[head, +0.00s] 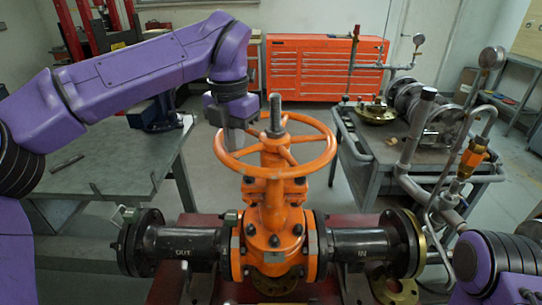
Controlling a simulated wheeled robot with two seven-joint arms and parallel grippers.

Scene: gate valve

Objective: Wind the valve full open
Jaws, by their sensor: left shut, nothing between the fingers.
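The orange gate valve (275,215) stands upright in the middle of the head view, with black flanged pipes marked OUT and IN on either side. Its orange handwheel (318,160) lies level on top. A grey threaded stem (276,115) sticks up through the hub. My left gripper (236,148) points down at the wheel's back left rim, shut with nothing in it. Its fingers overlap the rim in the picture; I cannot tell if they touch it. My right arm shows at the lower right, but its gripper is out of view.
A grey workbench (110,165) stands at the left. A cart (365,165) with pipes and gauges stands at the right. An orange tool cabinet (310,68) is at the back. Bare floor lies behind the valve.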

